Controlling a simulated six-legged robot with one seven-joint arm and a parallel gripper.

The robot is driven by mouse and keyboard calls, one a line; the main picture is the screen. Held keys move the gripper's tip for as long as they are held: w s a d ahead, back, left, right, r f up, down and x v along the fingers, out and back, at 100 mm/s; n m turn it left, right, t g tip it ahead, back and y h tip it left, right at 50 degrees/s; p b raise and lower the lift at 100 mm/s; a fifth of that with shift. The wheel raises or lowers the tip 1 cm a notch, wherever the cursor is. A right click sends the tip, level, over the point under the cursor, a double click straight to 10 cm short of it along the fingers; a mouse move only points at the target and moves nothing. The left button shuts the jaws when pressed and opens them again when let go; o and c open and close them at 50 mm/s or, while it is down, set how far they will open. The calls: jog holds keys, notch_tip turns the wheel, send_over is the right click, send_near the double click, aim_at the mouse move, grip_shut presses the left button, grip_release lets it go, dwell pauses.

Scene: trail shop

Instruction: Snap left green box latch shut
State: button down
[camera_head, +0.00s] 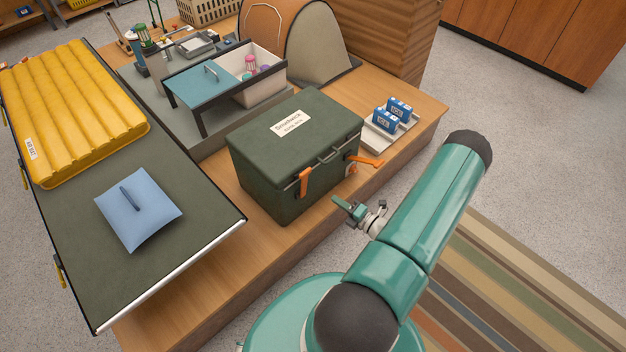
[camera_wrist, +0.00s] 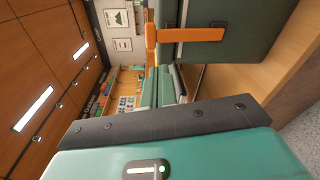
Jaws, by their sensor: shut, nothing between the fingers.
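The dark green box (camera_head: 290,150) stands on the wooden platform with its lid down and a white label on top. Its left orange latch (camera_head: 304,182) lies upright along the front face and looks close against it. Its right orange latch (camera_head: 370,162) sticks outward from the front. My gripper (camera_head: 346,207) is shut and empty, in front of the box and apart from both latches. In the wrist view one orange latch (camera_wrist: 190,34) runs along the green box face (camera_wrist: 240,45); I cannot tell which latch it is.
Blue packs (camera_head: 386,121) on a light tray stand right of the box. A cot (camera_head: 205,205) with a yellow pad (camera_head: 70,110) and blue pillow (camera_head: 140,215) lies left.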

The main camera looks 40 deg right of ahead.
aim_at(307, 173)
jog(key=w+m, duration=0.1)
jog(key=w, duration=0.3)
jog(key=w+m+t, duration=0.1)
jog(key=w, duration=0.3)
jog(key=w+r+m+t+h, duration=0.1)
jog(key=w, duration=0.3)
jog(key=shift+a+m, duration=0.3)
jog(key=shift+a, duration=0.05)
jog(key=shift+w+r, duration=0.2)
jog(key=shift+w, duration=0.4)
jog(key=shift+w+r, duration=0.2)
jog(key=shift+w, duration=0.4)
